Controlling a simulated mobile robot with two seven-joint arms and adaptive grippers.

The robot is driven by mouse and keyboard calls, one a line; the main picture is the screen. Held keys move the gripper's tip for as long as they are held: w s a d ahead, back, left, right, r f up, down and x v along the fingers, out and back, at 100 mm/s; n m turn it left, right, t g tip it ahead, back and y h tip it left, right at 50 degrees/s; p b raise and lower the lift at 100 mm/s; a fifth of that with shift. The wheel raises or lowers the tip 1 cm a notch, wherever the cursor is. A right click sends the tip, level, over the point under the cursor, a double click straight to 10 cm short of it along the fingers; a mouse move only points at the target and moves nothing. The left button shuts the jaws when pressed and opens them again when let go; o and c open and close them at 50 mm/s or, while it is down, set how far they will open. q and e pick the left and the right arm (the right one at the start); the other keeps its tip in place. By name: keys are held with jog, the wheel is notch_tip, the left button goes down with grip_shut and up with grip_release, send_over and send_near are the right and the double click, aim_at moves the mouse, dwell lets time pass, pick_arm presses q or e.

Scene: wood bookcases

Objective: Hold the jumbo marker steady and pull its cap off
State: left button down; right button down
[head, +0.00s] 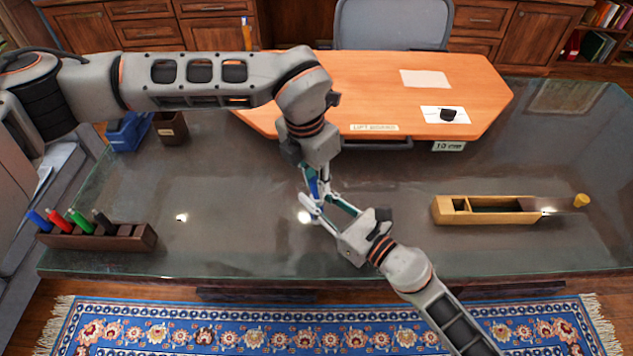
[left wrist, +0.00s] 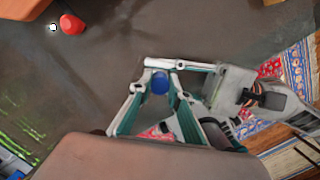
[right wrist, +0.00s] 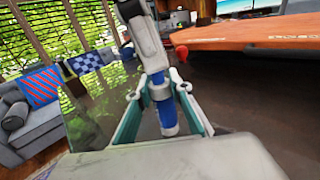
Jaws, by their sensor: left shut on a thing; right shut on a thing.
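A blue marker (head: 313,186) is held upright between my two grippers above the middle of the glass desk. My left gripper (head: 308,180) comes down from above and is shut on it. My right gripper (head: 322,203) reaches in from the lower right and is also shut on it, close to the left one. In the right wrist view the blue barrel (right wrist: 168,117) shows between the fingers, with a grey-white band at their tips. In the left wrist view one round blue end (left wrist: 160,84) shows. The fingers hide the seam between cap and barrel.
A wooden rack (head: 120,241) with several coloured markers stands at the left front. An orange raised board (head: 400,108) fills the back. Bare glass lies around the grippers.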

pick_arm(q)
jog(key=shift+r, duration=0.45)
jog(key=shift+r, duration=1.95)
pick_arm(e)
jog(key=c, duration=1.7)
grip_release()
jog(key=shift+s+d, duration=0.1)
